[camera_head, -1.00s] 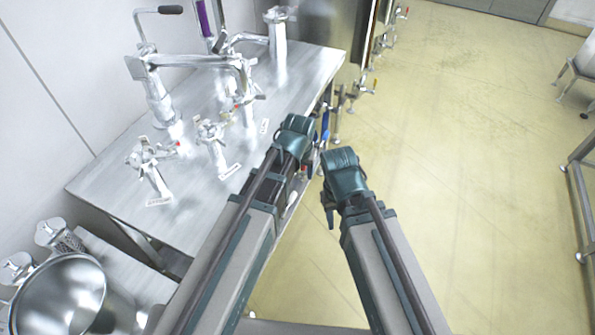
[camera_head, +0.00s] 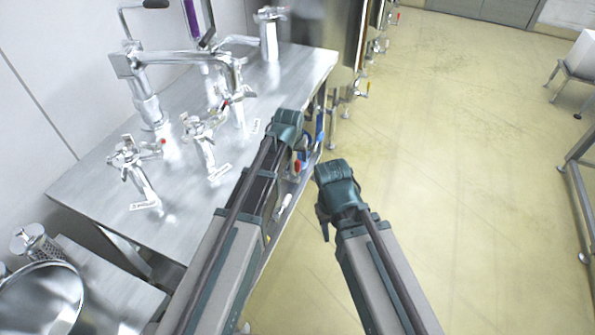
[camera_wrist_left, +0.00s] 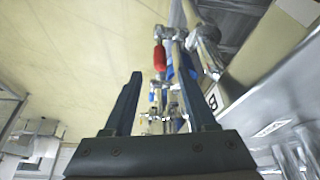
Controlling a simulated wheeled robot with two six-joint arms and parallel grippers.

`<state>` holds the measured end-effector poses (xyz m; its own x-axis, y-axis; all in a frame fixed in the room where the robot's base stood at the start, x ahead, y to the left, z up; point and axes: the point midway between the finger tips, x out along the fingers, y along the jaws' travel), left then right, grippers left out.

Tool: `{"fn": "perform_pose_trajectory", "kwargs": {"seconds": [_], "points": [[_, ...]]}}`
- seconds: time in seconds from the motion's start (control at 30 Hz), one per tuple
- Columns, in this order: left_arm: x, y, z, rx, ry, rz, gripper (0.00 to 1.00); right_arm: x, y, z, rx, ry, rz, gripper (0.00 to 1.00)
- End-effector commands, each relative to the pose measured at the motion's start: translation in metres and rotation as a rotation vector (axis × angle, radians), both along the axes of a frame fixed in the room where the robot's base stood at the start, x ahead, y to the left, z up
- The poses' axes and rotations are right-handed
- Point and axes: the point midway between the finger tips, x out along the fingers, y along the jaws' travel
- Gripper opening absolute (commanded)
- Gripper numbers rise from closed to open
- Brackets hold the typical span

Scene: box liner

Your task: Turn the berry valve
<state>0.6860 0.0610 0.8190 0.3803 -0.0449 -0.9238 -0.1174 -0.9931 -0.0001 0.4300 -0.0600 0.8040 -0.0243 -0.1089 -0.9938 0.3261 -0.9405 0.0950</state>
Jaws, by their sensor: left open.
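Several valves line the right side of the steel table in the head view. One has a red handle (camera_head: 297,166), which also looks to be the red handle (camera_wrist_left: 160,56) in the left wrist view, and others show blue (camera_head: 320,124) and white (camera_head: 285,205). I cannot tell which is the berry valve; labels are too small to read. My left gripper (camera_head: 288,128) is beside the table's right edge. In the left wrist view it (camera_wrist_left: 158,82) is open, empty, with valves beyond its fingers. My right gripper (camera_head: 336,182) hangs over the floor; its jaw opening is hidden.
The steel table (camera_head: 95,195) carries metal taps with small labels (camera_head: 145,206) and a tall pipe fixture (camera_head: 150,110). A metal pot (camera_head: 40,300) stands at lower left. The yellow floor (camera_head: 460,150) to the right is open, with a stool (camera_head: 580,72) and rail beyond.

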Motion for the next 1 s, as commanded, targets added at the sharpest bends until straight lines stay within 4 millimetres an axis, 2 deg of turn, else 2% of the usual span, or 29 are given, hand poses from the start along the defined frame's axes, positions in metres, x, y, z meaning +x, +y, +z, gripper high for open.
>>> {"fn": "perform_pose_trajectory", "kwargs": {"seconds": [0.03, 0.1, 0.5, 0.87, 0.9, 1.0], "points": [[0.005, -0.001, -0.015, 0.0, 0.0, 0.0, 0.57, 0.0, 0.0, -0.015, 0.0, 0.0, 0.0, 0.4], [0.009, -0.001, -0.025, 0.0, 0.0, 0.0, 0.57, 0.0, 0.0, -0.025, 0.0, 0.0, 0.0, 0.4], [0.029, -0.003, -0.073, 0.0, 0.0, 0.0, 0.57, 0.0, 0.0, -0.073, 0.0, 0.0, 0.001, 0.4], [0.031, -0.004, -0.075, 0.0, 0.0, 0.0, 0.57, 0.0, 0.0, -0.075, 0.0, 0.0, 0.001, 0.4], [0.031, -0.004, -0.075, 0.0, 0.0, 0.0, 0.55, 0.0, 0.0, -0.075, 0.0, 0.0, 0.001, 0.4], [0.031, -0.004, -0.075, 0.0, 0.0, 0.0, 0.37, 0.0, 0.0, -0.075, 0.0, 0.0, 0.001, 0.4]]}}
